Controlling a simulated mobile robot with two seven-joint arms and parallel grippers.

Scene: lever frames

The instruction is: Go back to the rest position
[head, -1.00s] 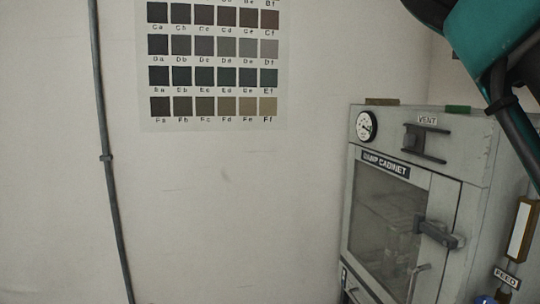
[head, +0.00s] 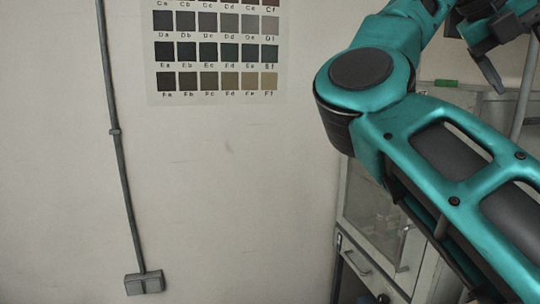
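My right arm, teal and dark grey, comes in from the right and fills much of the right half of the head view. Its dark gripper (head: 490,65) is at the top right, partly cut off by the frame edge. A dark finger points down there, but the opening between the fingers is not clear. I see nothing held in it. My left gripper is out of view.
A grey cabinet with a glass door (head: 372,215) stands behind my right arm, which hides most of its front. A colour chart (head: 217,45) hangs on the pale wall. A conduit runs down to a small box (head: 144,283). The left-centre is clear.

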